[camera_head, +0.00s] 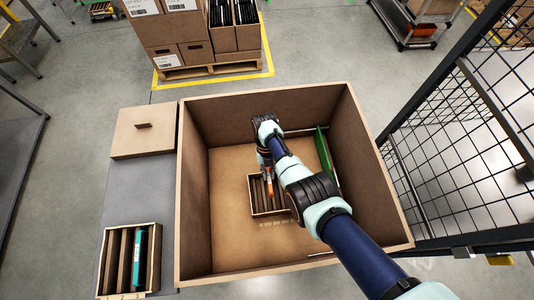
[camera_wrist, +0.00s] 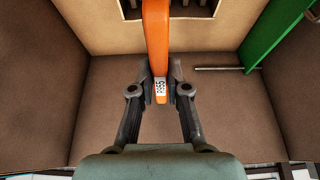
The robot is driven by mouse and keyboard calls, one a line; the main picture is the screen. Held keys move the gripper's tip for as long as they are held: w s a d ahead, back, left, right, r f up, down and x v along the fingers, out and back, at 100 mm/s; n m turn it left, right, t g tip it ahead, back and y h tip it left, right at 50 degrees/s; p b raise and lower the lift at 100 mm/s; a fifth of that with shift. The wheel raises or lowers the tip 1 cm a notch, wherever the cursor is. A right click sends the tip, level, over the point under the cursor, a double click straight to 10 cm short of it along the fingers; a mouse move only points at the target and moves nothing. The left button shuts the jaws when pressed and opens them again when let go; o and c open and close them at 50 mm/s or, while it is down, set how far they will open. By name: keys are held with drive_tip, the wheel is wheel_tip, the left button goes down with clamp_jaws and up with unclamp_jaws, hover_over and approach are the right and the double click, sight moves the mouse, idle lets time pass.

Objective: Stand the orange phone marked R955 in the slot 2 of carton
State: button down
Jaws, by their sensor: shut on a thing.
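The orange phone (camera_wrist: 156,45) is upright in the wrist view, with a small white label near its lower end that reads about R955. My gripper (camera_wrist: 160,88) is shut on the phone, one finger on each side. In the head view the orange phone (camera_head: 268,186) hangs below my gripper (camera_head: 266,168), over or at a small slotted carton (camera_head: 253,207) inside the big brown box. Part of this carton is hidden by my arm. I cannot tell whether the phone's lower end is inside a slot.
The big box's walls (camera_head: 194,180) stand high around the carton. A green panel (camera_head: 326,155) leans at its right wall. Outside, another slotted carton (camera_head: 102,265) holds a teal item (camera_head: 139,258), near a lidded brown box (camera_head: 142,143). A wire-mesh fence (camera_head: 460,130) stands right.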

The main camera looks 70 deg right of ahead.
wheel_tip(320, 180, down, 14)
drive_tip(key=b, duration=1.2)
drive_tip(key=shift+f, duration=0.1)
wheel_tip(320, 180, down, 8)
drive_tip(key=b, duration=0.7)
drive_tip(key=shift+b, duration=0.35)
drive_tip(key=shift+f, duration=0.15)
drive_tip(key=c, duration=1.1)
unclamp_jaws()
